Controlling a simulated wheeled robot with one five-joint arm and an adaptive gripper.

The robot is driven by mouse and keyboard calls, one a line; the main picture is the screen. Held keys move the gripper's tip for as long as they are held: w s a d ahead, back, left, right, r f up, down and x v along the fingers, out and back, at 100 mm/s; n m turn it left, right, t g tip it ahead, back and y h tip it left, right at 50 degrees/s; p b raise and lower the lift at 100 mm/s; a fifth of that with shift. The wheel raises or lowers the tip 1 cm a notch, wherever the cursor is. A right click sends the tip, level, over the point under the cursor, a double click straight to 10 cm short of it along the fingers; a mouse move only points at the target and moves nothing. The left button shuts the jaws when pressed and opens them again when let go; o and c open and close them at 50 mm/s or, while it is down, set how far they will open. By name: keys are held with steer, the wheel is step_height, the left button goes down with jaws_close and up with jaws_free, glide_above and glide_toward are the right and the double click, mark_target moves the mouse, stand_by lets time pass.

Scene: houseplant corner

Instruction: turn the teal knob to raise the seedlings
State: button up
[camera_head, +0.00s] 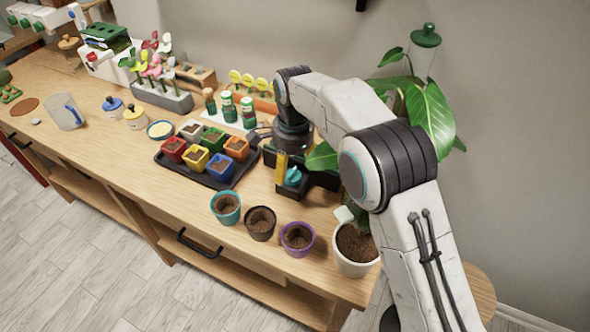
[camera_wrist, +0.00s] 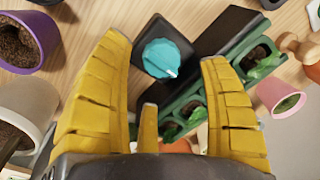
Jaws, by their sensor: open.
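The teal knob (camera_wrist: 162,58) shows in the wrist view on a dark square base (camera_wrist: 150,82), between and just beyond the tips of my gripper. A pale mark sits near its lower right edge. In the head view the knob (camera_head: 293,177) is partly beside a yellow finger. My gripper (camera_wrist: 168,75) is open, its yellow fingers apart with nothing held between them. The green seedling tray (camera_wrist: 235,75) with small seedlings (camera_wrist: 262,62) lies to the right of the knob, partly behind a finger. My arm hides part of this device in the head view.
Teal, dark and purple pots (camera_head: 298,238) stand along the table's front edge. A white pot (camera_head: 356,248) with a leafy plant is to their right. A black tray (camera_head: 222,182) of colored pots is at left.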

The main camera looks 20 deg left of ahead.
mark_target(291, 173)
steer(key=shift+w+a+f+p, duration=0.15)
steer(key=shift+f+p, duration=1.45)
steer(key=shift+f, duration=0.8)
steer(key=shift+c, duration=0.4)
steer(key=c, duration=1.1)
steer(key=shift+m+b, duration=0.3)
steer(key=shift+m, duration=0.4)
steer(key=shift+c, duration=0.2)
steer(key=o, duration=1.1)
steer(key=shift+a, duration=0.15)
steer(key=shift+o, duration=0.6)
